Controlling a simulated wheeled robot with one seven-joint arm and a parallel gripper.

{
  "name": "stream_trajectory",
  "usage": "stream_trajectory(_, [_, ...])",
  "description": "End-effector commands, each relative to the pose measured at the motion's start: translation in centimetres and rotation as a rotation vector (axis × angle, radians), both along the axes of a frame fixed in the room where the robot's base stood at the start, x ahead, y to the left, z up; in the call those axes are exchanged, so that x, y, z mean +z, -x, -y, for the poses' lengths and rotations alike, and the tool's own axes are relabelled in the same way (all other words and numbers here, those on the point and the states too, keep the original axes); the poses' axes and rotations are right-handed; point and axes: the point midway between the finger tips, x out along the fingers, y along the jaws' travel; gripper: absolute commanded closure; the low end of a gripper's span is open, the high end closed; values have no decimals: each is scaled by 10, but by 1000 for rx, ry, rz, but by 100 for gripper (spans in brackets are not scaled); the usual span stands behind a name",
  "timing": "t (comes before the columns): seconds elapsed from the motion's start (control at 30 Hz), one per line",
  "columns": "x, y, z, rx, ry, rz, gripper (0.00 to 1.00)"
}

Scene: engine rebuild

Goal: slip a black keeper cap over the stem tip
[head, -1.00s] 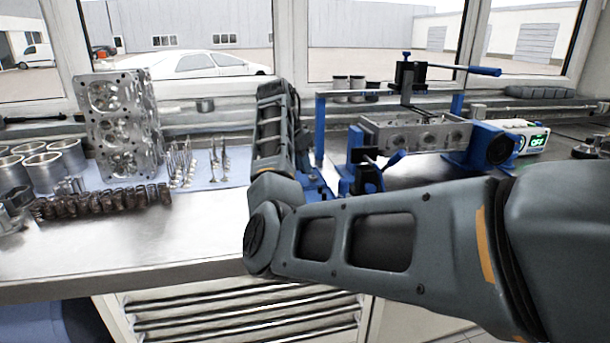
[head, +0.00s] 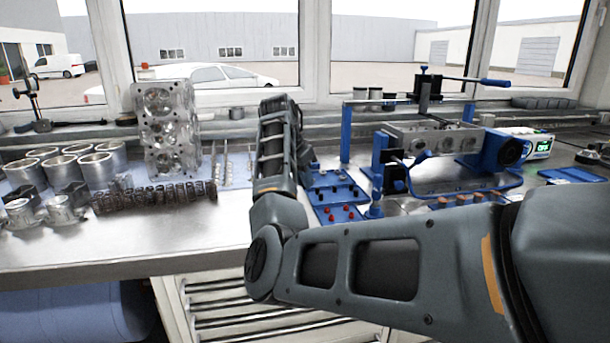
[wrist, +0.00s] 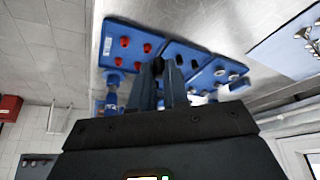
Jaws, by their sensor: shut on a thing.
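My gripper (wrist: 169,70) is shut on a small dark piece at its fingertips in the wrist view, which looks like a black keeper cap (wrist: 158,66). In the head view my arm hides the gripper. Blue trays lie behind the fingers: one with red caps (wrist: 125,42), a middle one with dark pieces (wrist: 194,63), and one with pale metal pieces (wrist: 220,72). The red caps also show in the head view (head: 341,212). The cylinder head (head: 432,138) sits in a blue fixture (head: 493,152) on the right. I cannot make out a stem tip there.
Valves (head: 222,168) stand beside my arm. A blue lever (head: 480,80) projects above the fixture. The front left bench (head: 130,240) is clear.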

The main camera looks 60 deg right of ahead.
Motion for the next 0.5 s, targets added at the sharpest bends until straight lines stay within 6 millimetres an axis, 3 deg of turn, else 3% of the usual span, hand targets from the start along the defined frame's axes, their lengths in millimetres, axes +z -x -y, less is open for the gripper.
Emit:
stream_trajectory(0.37, [-26, 4, -42, 160, 2, -1, 100])
stream_trajectory(0.5, [-43, 6, -68, 260, 3, -1, 100])
